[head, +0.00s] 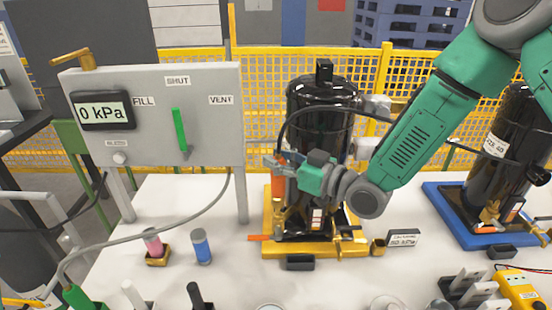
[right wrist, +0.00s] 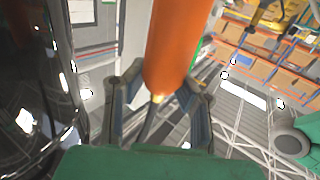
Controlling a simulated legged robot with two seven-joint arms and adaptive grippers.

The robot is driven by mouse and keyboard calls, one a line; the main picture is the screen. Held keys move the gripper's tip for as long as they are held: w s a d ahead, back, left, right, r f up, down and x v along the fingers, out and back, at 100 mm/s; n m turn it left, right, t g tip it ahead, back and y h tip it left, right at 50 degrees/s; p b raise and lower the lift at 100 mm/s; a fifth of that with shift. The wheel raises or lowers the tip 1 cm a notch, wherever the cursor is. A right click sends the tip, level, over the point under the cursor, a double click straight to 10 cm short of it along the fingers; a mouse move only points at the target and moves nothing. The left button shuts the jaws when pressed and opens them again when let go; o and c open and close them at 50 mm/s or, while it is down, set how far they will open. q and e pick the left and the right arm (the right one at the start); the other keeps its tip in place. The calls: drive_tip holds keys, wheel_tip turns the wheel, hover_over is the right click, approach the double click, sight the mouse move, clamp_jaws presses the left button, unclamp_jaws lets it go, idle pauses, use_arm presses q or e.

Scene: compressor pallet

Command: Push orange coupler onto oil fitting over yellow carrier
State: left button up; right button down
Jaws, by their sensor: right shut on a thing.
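My right gripper (head: 276,164) reaches in from the right, in front of the black compressor (head: 320,110), and is shut on the orange coupler (head: 278,186). The coupler hangs roughly upright below the fingers, over the left part of the yellow carrier (head: 272,250). In the right wrist view the coupler (right wrist: 178,45) is large between the two fingers (right wrist: 160,98). A small brass-coloured fitting (head: 278,212) appears just below the coupler in the head view. I cannot tell whether they touch. My left gripper is not in view.
A grey panel (head: 208,130) reading 0 kPa, with a green lever, stands at left. A blue carrier (head: 455,215) with another compressor is at right. A grey hose crosses the left side.

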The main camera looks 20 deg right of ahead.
drive_tip(key=shift+f, duration=0.1)
idle(0.6)
drive_tip(key=shift+f+b, duration=0.35)
drive_tip(key=shift+b, duration=0.1)
drive_tip(key=shift+f+b, duration=0.8)
drive_tip(key=shift+f, duration=0.25)
drive_tip(key=c, duration=1.2)
unclamp_jaws()
drive_tip(key=shift+s+d, duration=0.35)
drive_tip(key=v, duration=1.1)
drive_tip(key=shift+f, duration=0.1)
